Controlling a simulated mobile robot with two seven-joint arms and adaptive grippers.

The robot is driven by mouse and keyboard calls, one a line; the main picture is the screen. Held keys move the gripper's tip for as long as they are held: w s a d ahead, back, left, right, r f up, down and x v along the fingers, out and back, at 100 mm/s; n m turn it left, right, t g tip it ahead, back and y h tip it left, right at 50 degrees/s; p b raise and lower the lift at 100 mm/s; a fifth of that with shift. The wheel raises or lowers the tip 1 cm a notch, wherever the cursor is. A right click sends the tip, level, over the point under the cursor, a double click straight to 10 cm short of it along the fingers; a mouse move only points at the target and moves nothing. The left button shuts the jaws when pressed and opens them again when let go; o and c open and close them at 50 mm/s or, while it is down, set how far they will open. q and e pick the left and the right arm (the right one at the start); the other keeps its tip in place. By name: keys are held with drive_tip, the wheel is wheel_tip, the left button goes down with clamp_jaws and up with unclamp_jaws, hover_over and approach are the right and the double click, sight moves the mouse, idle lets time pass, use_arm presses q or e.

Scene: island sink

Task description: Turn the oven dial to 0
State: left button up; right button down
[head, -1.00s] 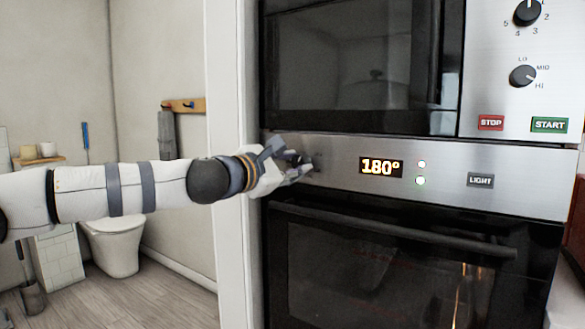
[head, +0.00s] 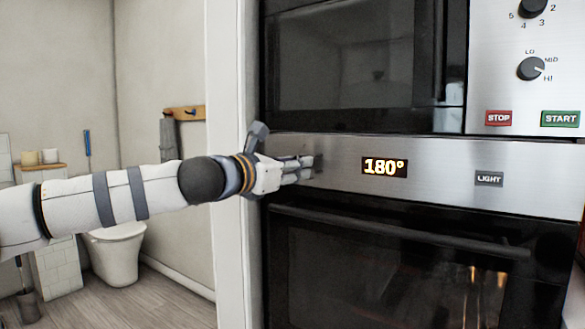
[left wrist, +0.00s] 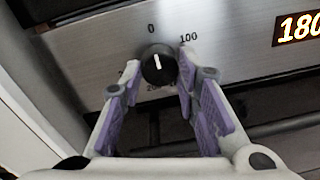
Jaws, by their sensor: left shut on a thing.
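The oven dial (left wrist: 159,66) is a round black knob with a white mark, on the steel panel. In the left wrist view its mark points up and slightly left, towards the printed 0 (left wrist: 151,28); 100 is printed to its right. My left gripper (left wrist: 160,75) has its purple-padded fingers on either side of the dial, shut on it. In the head view the left gripper (head: 306,168) reaches the panel from the left and mostly hides the dial. The oven display (head: 384,167) reads 180°. My right gripper is not in view.
The LIGHT button (head: 489,179) is right of the display. The oven door handle (head: 400,233) runs below the panel. A microwave (head: 350,60) with two dials and STOP and START buttons is above. A white wall edge (head: 230,150) stands close left of the oven.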

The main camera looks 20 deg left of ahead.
use_arm(q)
drive_tip(key=shift+r, duration=0.15)
drive_tip(key=o, duration=1.2)
drive_tip(key=v, duration=1.2)
